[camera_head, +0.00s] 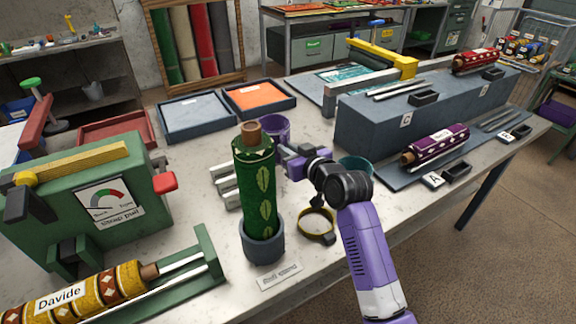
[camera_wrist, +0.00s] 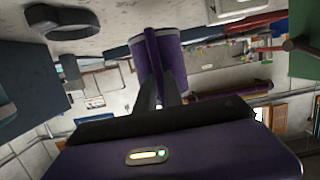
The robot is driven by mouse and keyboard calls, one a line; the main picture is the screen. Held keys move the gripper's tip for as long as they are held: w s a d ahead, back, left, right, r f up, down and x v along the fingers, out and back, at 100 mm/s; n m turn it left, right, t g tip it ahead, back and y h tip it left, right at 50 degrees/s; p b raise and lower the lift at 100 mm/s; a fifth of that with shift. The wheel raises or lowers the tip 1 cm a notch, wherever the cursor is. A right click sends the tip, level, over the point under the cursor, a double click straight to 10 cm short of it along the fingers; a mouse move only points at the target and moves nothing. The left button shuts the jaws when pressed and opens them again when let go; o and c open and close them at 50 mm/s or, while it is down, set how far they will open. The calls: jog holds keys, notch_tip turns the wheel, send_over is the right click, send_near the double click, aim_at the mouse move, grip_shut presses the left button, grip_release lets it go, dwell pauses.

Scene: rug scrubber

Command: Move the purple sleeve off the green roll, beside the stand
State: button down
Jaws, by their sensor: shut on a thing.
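The green roll (camera_head: 258,180) stands upright in a round grey stand (camera_head: 263,242), its wooden core bare at the top. The purple sleeve (camera_head: 274,127) shows behind and to the right of the roll, which hides part of it. The sleeve is not around the roll's visible length. My gripper (camera_head: 288,152) is shut on the sleeve from the right. In the wrist view the sleeve (camera_wrist: 158,52) sits upright between the dark fingers (camera_wrist: 162,92). Whether its lower end touches the table is hidden.
Pale bars (camera_head: 222,183) lie left of the roll. A patterned purple roll (camera_head: 437,143) lies right.

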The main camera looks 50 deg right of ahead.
jog(key=shift+f, duration=2.7)
jog(key=shift+f, duration=0.1)
jog(key=shift+f+b, duration=0.15)
jog(key=shift+b, duration=0.15)
jog(key=c, duration=1.5)
grip_release()
jog(key=shift+o, duration=0.2)
